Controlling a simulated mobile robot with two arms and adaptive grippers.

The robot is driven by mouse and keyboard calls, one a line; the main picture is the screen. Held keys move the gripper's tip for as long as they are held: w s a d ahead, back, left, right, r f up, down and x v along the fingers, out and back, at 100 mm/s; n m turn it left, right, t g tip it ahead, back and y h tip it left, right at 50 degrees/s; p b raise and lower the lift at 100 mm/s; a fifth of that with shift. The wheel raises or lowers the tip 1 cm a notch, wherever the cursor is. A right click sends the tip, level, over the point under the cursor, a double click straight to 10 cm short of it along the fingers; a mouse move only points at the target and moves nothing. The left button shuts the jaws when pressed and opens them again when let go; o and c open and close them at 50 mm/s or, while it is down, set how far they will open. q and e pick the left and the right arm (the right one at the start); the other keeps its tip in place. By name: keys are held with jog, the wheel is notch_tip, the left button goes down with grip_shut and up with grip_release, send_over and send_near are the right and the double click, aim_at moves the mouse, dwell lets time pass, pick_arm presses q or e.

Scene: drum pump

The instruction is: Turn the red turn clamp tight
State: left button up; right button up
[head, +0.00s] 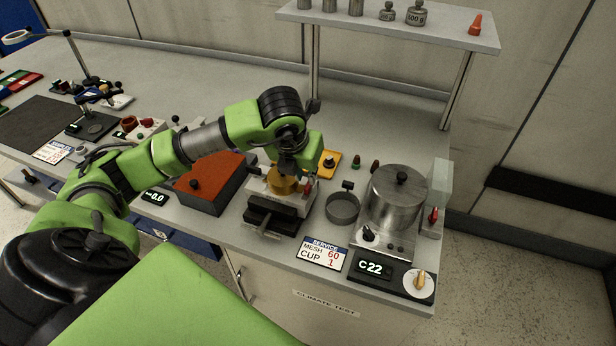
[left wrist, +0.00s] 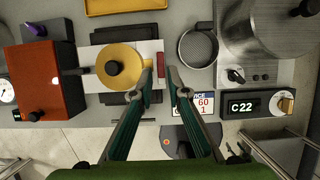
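A small red clamp piece (head: 308,187) stands at the right side of the pump block, beside a brass-coloured round cap (head: 284,180). In the left wrist view the red piece (left wrist: 160,60) shows as a narrow strip right of the yellow round cap (left wrist: 120,66). My left gripper (head: 291,168) is above the cap and block in the head view, pointing down. In the left wrist view its fingers (left wrist: 161,76) are apart, with the tips on either side of the red strip's near end. Contact cannot be told. My right gripper is not in view.
An orange-topped box (head: 218,176) stands left of the block. A mesh sieve (head: 342,208) and a steel pot (head: 397,200) stand to the right, with a C22 display (head: 374,268) in front. A raised shelf (head: 390,22) with weights is behind.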

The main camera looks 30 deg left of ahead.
aim_at(308, 185)
pick_arm(q)
jog(key=shift+p+x, duration=0.4)
jog(key=shift+x, duration=2)
jog(key=shift+r, duration=0.1)
grip_shut()
